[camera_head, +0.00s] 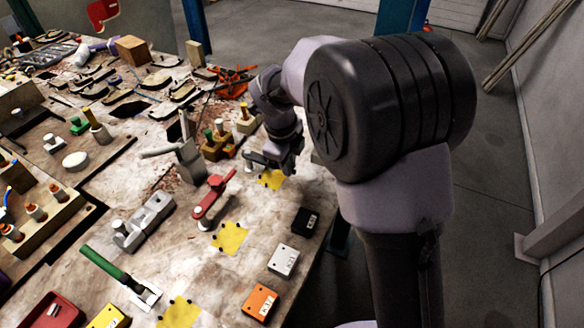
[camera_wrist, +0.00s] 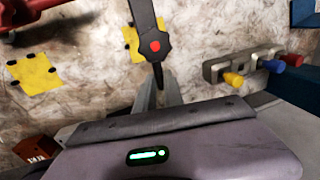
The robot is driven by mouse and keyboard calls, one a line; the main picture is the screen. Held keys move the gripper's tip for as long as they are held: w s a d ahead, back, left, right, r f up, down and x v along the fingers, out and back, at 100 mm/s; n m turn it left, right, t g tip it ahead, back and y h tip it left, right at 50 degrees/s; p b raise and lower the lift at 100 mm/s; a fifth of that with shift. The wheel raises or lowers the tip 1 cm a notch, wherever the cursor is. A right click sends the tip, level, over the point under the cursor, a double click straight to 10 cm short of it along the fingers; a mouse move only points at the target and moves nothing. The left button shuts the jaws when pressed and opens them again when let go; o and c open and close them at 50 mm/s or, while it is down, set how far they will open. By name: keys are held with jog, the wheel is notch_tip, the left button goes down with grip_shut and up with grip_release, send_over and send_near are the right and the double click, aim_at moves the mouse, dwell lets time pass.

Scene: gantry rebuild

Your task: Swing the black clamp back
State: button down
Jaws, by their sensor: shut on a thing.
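The black clamp (camera_wrist: 145,20) shows in the wrist view as a dark arm with a red dot, running down from the top edge to a narrow tip. My gripper (camera_wrist: 158,84) is shut on that narrow end, with a grey finger on each side. In the head view my gripper (camera_head: 284,168) is low over the table's right side, beside a yellow patch (camera_head: 271,180). There, my gripper and wrist hide much of the black clamp (camera_head: 257,158).
A red clamp (camera_head: 212,196) lies left of my gripper, and a green-handled clamp (camera_head: 107,264) stands nearer. Black, white and orange boxes (camera_head: 261,302) line the table's right edge. A grey block with coloured knobs (camera_wrist: 243,64) is right in the wrist view.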

dwell(0.4)
jog(key=c, duration=1.5)
grip_release()
jog(key=shift+s+a, duration=0.1)
jog(key=shift+o, duration=0.2)
notch_tip(320, 180, up, 17)
jog(key=s+a+p, duration=0.1)
jog(key=s+p, duration=0.1)
jog(key=p, duration=0.4)
jog(key=shift+s+a, duration=0.4)
